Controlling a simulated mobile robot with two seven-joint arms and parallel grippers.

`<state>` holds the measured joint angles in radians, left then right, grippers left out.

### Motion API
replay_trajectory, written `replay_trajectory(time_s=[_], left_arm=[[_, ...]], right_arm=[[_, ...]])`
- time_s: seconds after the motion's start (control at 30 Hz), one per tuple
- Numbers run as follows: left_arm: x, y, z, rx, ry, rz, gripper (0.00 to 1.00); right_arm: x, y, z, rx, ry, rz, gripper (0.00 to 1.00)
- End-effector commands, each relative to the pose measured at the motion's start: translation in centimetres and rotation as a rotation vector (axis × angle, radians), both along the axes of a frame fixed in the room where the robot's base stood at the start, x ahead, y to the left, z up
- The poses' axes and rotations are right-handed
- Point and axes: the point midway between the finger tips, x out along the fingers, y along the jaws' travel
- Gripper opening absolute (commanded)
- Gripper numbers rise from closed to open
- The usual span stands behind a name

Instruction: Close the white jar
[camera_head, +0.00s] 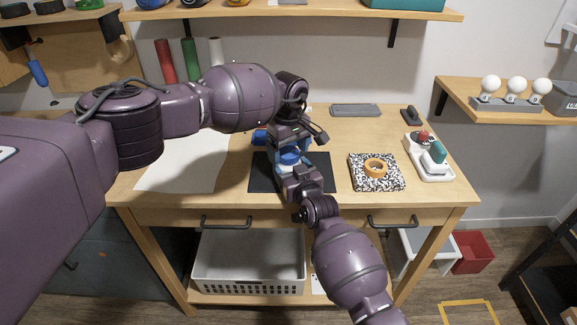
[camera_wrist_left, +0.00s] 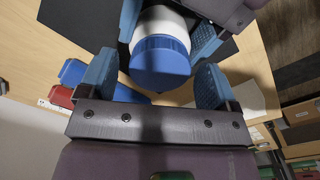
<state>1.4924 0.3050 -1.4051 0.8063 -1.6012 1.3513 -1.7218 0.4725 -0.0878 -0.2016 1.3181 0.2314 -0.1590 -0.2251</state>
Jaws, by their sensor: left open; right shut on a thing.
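The white jar (camera_wrist_left: 163,20) is in the left wrist view, with its blue lid (camera_wrist_left: 160,62) on its end; I cannot tell how tightly the lid sits. In the head view the blue lid (camera_head: 289,156) shows between my two grippers above a dark mat (camera_head: 262,181). My left gripper (camera_wrist_left: 156,72) is open, with one blue finger on each side of the lid and visible gaps. It also shows in the head view (camera_head: 291,142). My right gripper (camera_head: 292,172) is shut on the white jar from the near side. The jar's base is hidden.
On the table, a speckled block (camera_head: 362,182) with an orange ring (camera_head: 376,167) stands right of the mat. A white tray (camera_head: 420,160) with coloured items is farther right. A grey bar (camera_head: 355,110) lies at the back. White paper (camera_head: 175,172) covers the left.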

Motion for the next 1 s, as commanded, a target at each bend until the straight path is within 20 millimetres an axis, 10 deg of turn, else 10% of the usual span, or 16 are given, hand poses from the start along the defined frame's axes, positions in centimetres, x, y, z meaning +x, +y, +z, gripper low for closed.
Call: replay_trajectory(time_s=[0.5, 1.0], left_arm=[[0.0, 0.0, 4.5, 0.0, -0.001, 0.001, 0.84], [-0.5, -0.8, 4.1, -0.05, 0.022, 0.007, 0.81]], right_arm=[[0.0, 0.0, 0.0, 0.0, 0.001, 0.0, 0.03], [0.0, 0.0, 0.0, 0.0, 0.0, 0.0, 0.03]])
